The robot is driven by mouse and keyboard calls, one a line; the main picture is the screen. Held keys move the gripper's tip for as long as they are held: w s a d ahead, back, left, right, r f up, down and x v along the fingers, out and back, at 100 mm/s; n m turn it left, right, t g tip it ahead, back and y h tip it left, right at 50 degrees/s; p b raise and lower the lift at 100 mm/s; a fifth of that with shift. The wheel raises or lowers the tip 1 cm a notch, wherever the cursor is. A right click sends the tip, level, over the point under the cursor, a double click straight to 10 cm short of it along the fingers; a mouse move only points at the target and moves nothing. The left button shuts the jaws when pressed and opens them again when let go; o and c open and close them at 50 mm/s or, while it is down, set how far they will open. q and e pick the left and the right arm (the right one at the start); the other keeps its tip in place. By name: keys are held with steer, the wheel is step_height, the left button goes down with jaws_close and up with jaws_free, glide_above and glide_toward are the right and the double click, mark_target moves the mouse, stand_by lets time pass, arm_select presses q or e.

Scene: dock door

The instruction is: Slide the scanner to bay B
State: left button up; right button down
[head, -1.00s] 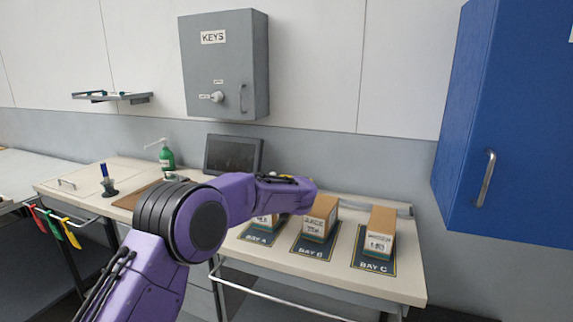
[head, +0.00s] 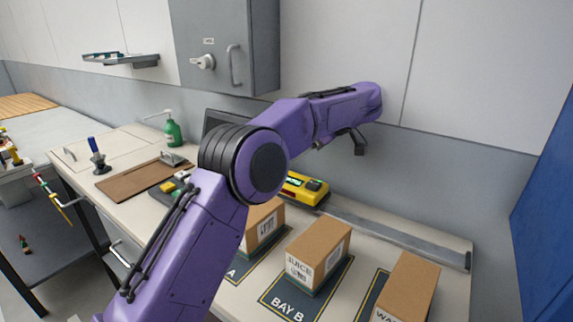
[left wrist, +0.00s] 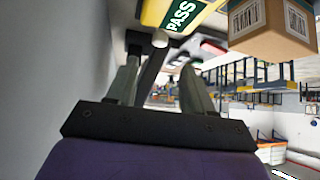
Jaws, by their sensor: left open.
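The scanner (head: 305,188) is a yellow box with a dark top and a lit display, at the back of the counter behind the bay A box. My arm hides its left part. Its green PASS display (left wrist: 181,14) shows at the top of the left wrist view. The bay B mat (head: 288,307) lies to the front, under a carton. My left gripper (head: 340,143) is open, above and to the right of the scanner in the head view. In the wrist view a dark bar shows between its fingers; I cannot tell whether they touch it. My right gripper is out of view.
A grey rail (head: 400,237) runs along the back to the right of the scanner. Cartons stand on bays A (head: 262,222), B (head: 319,252) and C (head: 408,286).

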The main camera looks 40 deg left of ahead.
mark_target(296, 185)
arm_select(q)
steer(key=b+x, duration=0.1)
steer(key=x, duration=0.7)
steer(key=shift+a+f, duration=0.2)
steer(key=shift+f, duration=0.2)
steer(key=shift+s+a+f, duration=0.15)
steer(key=shift+a+f, duration=0.05)
steer(key=shift+a, duration=0.05)
jaws_close()
